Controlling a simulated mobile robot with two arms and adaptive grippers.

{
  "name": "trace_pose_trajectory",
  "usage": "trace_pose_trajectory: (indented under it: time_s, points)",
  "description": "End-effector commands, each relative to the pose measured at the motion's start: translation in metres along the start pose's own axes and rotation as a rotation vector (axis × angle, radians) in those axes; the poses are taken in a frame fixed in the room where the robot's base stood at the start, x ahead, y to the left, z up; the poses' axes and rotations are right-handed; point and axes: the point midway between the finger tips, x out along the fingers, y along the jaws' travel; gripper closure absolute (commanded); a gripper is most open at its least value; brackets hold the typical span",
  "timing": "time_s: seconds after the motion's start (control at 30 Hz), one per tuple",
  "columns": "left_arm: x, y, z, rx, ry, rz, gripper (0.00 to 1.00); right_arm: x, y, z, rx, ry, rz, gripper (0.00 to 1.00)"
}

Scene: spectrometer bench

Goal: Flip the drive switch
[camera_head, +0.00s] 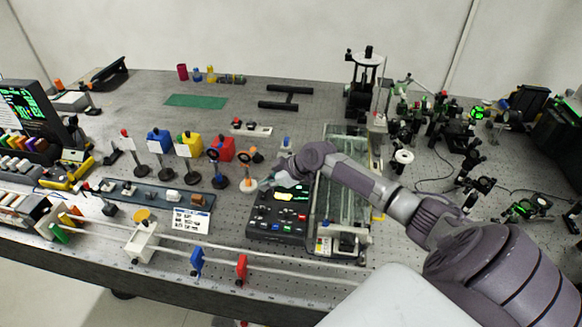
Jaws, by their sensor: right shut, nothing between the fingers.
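A dark control box (275,235) with a lit green-yellow display and several coloured buttons stands at the middle of the bench. I cannot make out for sure which of its small controls is the drive switch. My right arm reaches in from the lower right, over the glass-sided rail unit. My right gripper (268,182) is shut and empty, just above the back left edge of the box. Its fingertips are small here, and I cannot tell whether they touch anything. The gripper and wrist hide part of the box's back edge. My left gripper is not in view.
The long glass-sided rail unit (345,222) stands right beside the box. Lens holders on posts (215,168) stand close left of the gripper. Blue (197,261) and red (241,268) holders stand in front. Optical mounts (440,125) crowd the right. Bare bench lies behind, around the green mat (195,100).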

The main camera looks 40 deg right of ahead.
Motion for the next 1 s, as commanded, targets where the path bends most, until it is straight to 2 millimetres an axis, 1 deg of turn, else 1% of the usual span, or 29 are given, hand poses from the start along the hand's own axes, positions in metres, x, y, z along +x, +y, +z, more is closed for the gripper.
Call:
trace_pose_trajectory:
  time_s: [0.1, 0.3, 0.4, 0.5, 0.6, 0.7, 1.0]
  points:
    - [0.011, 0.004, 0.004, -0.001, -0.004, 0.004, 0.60, -0.021, 0.000, 0.003, -0.004, -0.003, 0.002, 1.00]
    - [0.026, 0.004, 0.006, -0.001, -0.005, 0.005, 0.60, -0.061, 0.000, 0.003, -0.003, -0.002, 0.003, 1.00]
    - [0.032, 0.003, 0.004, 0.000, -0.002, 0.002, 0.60, -0.078, -0.001, 0.003, -0.003, -0.004, 0.001, 1.00]
    - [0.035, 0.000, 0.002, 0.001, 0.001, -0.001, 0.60, -0.090, 0.000, 0.002, -0.001, -0.002, 0.001, 1.00]
    - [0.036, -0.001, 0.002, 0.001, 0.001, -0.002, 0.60, -0.098, 0.000, 0.001, -0.001, -0.002, 0.001, 1.00]
    - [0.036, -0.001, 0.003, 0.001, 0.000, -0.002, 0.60, -0.100, 0.000, 0.000, 0.000, 0.000, 0.000, 1.00]
    - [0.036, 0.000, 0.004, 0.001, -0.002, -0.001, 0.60, -0.101, -0.001, 0.000, 0.001, 0.001, 0.001, 1.00]
